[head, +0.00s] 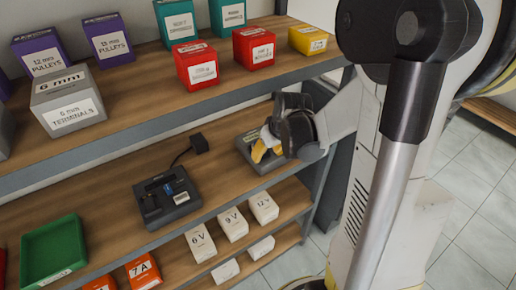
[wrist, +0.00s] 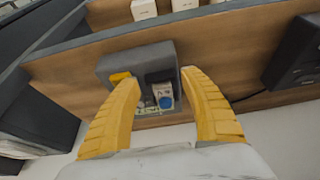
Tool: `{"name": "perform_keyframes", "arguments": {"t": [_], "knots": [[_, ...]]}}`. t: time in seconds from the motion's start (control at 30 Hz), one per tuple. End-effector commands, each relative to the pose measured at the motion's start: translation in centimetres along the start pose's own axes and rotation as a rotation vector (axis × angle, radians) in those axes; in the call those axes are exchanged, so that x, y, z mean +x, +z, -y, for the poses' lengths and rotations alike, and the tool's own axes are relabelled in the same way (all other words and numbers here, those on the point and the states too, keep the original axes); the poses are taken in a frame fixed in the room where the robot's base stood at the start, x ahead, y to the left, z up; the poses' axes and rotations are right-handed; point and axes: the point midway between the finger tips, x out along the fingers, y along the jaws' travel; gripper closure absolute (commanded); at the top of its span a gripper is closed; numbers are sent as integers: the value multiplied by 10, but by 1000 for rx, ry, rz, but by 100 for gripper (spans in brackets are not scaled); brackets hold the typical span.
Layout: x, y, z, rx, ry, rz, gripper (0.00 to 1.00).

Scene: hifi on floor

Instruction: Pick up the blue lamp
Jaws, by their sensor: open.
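My gripper (wrist: 160,85) has two yellow fingers, spread wide and empty between the tips. In the wrist view they reach over a dark grey device (wrist: 112,66) on the shelf. A small blue round part (wrist: 166,102), likely the blue lamp, sits on a light block in this device, between the fingers and apart from both. In the head view my gripper (head: 262,152) is at the right end of the middle shelf, in front of the same device (head: 243,142). The blue part is hidden there.
A second dark device (head: 155,210) with a bluish part and a cable stands to the left; it shows at the wrist view's right edge (wrist: 296,62). White boxes (head: 232,224) line the shelf below. Red bins (head: 197,66) stand above. A shelf upright (head: 328,155) is close by.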

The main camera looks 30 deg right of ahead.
Motion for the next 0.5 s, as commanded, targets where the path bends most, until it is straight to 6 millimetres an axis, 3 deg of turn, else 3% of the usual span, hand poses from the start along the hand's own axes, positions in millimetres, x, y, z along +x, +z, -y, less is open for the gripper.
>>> {"name": "perform_keyframes", "arguments": {"t": [0.27, 0.33, 0.5], "knots": [[17, -40, 1, -1, -1, 0, 48], [27, -37, 0, 0, 0, 0, 48], [27, -37, 0, 0, 0, 0, 48]]}}
